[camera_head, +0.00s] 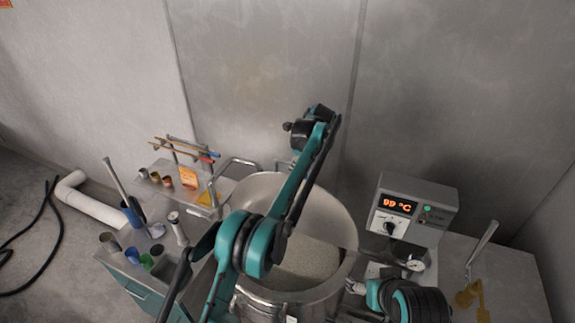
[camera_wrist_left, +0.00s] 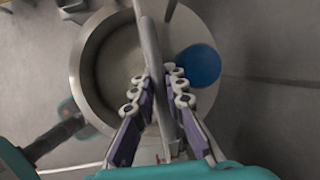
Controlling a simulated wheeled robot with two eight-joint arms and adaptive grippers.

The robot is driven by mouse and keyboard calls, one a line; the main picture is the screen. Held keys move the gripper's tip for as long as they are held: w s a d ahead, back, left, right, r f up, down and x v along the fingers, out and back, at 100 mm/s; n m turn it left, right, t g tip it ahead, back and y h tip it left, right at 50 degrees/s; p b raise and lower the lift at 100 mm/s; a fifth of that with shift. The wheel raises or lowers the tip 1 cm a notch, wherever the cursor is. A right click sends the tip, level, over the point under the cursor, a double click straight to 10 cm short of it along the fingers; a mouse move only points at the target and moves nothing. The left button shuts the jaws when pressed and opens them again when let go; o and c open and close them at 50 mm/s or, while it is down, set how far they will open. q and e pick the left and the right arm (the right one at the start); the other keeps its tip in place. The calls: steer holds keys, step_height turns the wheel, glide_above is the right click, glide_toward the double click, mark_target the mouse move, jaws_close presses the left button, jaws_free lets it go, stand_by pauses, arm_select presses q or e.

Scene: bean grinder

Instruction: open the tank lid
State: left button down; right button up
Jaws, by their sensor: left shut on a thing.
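The steel tank (camera_head: 345,222) stands open in the middle of the head view, with pale grainy contents (camera_head: 310,258) inside. Its round rim also shows in the left wrist view (camera_wrist_left: 88,62). My left arm crosses over the opening, and my left gripper (camera_head: 300,128) is beyond the far rim. In the left wrist view its purple-padded fingers are shut on a long grey bar (camera_wrist_left: 152,45). Whether this bar belongs to the lid I cannot tell. I cannot clearly make out the lid. My right arm shows at the lower right, beside the tank; its fingers are not clear.
A control box (camera_head: 415,210) showing 99 °C stands right of the tank, with a gauge (camera_head: 415,265) below. Several cups, including a green cup (camera_head: 147,262), stand on the left bench. A blue round thing (camera_wrist_left: 198,66) lies beside the tank in the wrist view.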

arm_select(q)
steer(key=shift+w+d, duration=0.1)
steer(key=shift+w, duration=0.35)
steer(key=c, duration=1.6)
jaws_free()
steer(key=shift+o, duration=0.2)
steer(key=shift+r, duration=0.1)
steer(key=v, duration=0.7)
steer(key=shift+s+r, duration=0.1)
steer(key=shift+r, duration=0.05)
